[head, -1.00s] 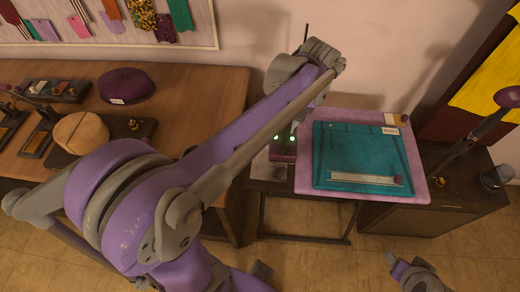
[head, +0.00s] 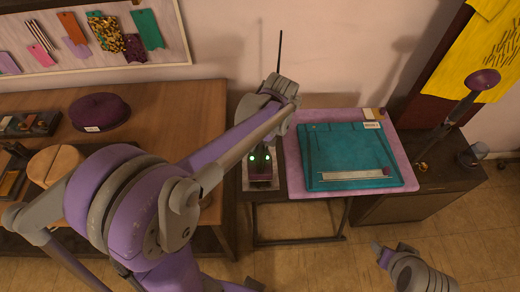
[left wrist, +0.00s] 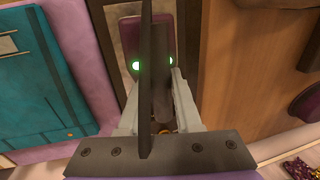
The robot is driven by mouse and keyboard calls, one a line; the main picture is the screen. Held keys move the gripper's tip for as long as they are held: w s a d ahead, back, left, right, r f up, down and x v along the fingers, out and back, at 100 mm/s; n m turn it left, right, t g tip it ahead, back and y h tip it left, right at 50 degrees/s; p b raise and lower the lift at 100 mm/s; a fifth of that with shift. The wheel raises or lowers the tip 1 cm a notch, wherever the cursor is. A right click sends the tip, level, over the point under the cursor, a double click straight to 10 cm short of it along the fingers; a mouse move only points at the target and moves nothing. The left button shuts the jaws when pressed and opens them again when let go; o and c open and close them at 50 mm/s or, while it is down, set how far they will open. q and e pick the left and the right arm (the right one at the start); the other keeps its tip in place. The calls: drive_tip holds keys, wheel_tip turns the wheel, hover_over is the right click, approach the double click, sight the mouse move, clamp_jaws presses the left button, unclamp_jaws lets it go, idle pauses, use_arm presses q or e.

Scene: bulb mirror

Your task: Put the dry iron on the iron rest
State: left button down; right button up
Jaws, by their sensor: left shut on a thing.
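The dry iron (head: 262,171) is a dark purple block. It shows below my left gripper (head: 261,158) in the head view, just left of the ironing board. The left gripper is shut on it and partly covers it; two green lights glow there. In the left wrist view the iron (left wrist: 160,30) lies beyond the fingers, partly hidden by a dark bar. A pale plate, seemingly the iron rest (head: 248,181), lies under or just below the iron; I cannot tell whether they touch. My right gripper (head: 380,251) is at the lower right, away from both.
A wooden table (head: 205,100) at left holds a purple hat-like cushion (head: 98,112) and a wooden block. A dark cabinet (head: 440,172) stands right. Open floor lies in front.

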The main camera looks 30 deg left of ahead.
use_arm(q)
drive_tip(key=shift+x, duration=1.05)
drive_tip(key=shift+w+d, duration=0.1)
drive_tip(key=shift+d, duration=0.15)
drive_tip(key=shift+f, duration=0.2)
drive_tip(key=c, duration=0.6)
unclamp_jaws()
drive_tip(key=shift+r, duration=0.15)
